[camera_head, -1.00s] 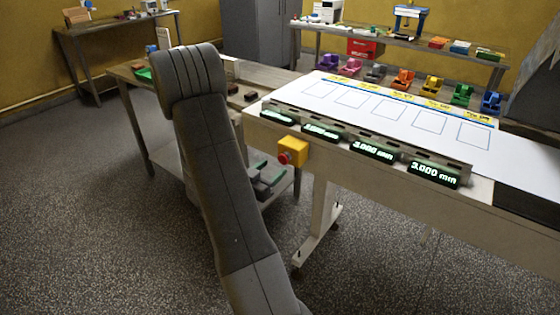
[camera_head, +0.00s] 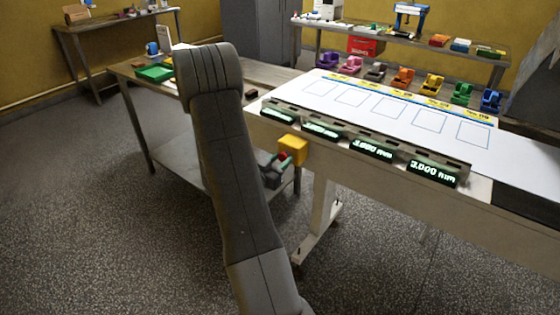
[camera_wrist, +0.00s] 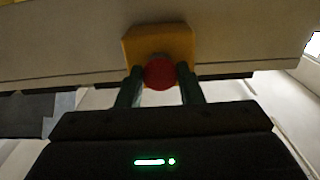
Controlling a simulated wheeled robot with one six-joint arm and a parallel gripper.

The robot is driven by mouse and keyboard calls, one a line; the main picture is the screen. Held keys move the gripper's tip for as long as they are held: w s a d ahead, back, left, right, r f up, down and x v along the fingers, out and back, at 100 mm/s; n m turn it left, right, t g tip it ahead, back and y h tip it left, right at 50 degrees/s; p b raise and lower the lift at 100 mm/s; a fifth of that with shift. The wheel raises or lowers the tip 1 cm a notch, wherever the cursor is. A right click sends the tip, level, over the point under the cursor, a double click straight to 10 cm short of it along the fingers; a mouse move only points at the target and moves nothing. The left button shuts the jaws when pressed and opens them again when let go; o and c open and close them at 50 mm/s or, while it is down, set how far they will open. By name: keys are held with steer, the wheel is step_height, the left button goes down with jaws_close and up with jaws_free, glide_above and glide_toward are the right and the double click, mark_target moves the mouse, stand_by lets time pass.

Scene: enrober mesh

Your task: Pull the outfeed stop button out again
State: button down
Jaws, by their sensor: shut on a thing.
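The outfeed stop button is a red round knob (camera_wrist: 159,73) on a yellow box (camera_head: 293,149), which is fixed to the side of the conveyor frame at its left end. My gripper (camera_wrist: 160,76) shows in the wrist view with one dark green finger on each side of the red knob, shut on it. In the head view my gripper (camera_head: 279,160) is at the front left of the yellow box, and the knob is partly hidden by it. How far the knob stands out from the box cannot be told.
The conveyor's white belt (camera_head: 345,97) runs to the right, with several lit thickness displays (camera_head: 373,149) along its near side. A table (camera_head: 140,73) with a green tray (camera_head: 155,73) stands behind my arm. The floor in front is clear.

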steer(key=shift+s+a+f+b, duration=0.1)
steer(key=shift+s+a+b, duration=0.3)
steer(key=shift+s+b, duration=0.2)
steer(key=c, duration=1)
jaws_free()
steer(key=shift+a, duration=0.15)
steer(key=b+v, duration=0.1)
steer(key=v, duration=1.2)
steer(key=shift+s, duration=0.35)
steer(key=shift+w+a, duration=0.1)
steer(key=p+x, duration=0.1)
steer(key=x, duration=1.3)
steer(key=shift+a, duration=0.1)
